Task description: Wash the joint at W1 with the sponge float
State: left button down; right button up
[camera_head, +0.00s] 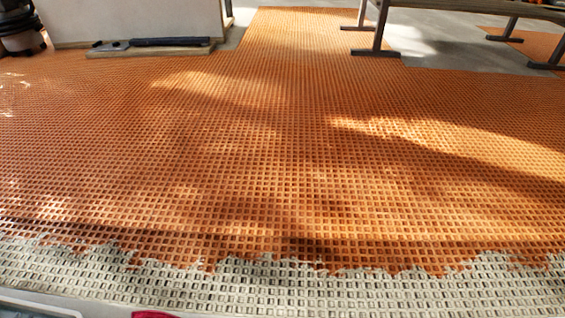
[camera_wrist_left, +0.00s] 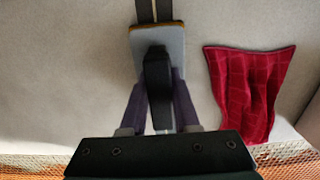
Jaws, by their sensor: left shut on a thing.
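The sponge float shows in the left wrist view as a grey rectangular plate (camera_wrist_left: 174,42) with a thin yellow-brown edge and a black handle (camera_wrist_left: 157,72). My left gripper (camera_wrist_left: 157,92) has its two purple-grey fingers shut on the handle. The float is over or on a pale flat surface (camera_wrist_left: 70,60); I cannot tell whether it touches it. The joint at W1 cannot be made out in either view. Neither gripper shows in the head view, and my right gripper is out of view.
A red checked cloth (camera_wrist_left: 248,90) lies right of the float. Orange gridded matting (camera_head: 300,150) covers the floor, with a grey-filled strip (camera_head: 200,285) in front. A dark tool (camera_head: 170,42) lies at the back left; a bench (camera_head: 470,8) stands at the back right.

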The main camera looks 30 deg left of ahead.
pick_arm(q)
jog(key=shift+s+d, duration=0.2)
jog(key=shift+s, duration=0.1)
jog(key=shift+s+f, duration=0.1)
jog(key=shift+s, duration=0.05)
jog(key=shift+s+d, duration=0.4)
jog(key=shift+s, duration=0.25)
jog(key=shift+s+d, duration=0.4)
jog(key=shift+s, duration=0.2)
jog(key=shift+s+d, duration=0.15)
jog(key=shift+s, duration=0.1)
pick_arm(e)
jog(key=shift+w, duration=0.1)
pick_arm(q)
jog(key=shift+s, duration=0.1)
jog(key=shift+s+d, duration=0.35)
jog(key=shift+s+d+b, duration=0.3)
jog(key=shift+s, duration=0.25)
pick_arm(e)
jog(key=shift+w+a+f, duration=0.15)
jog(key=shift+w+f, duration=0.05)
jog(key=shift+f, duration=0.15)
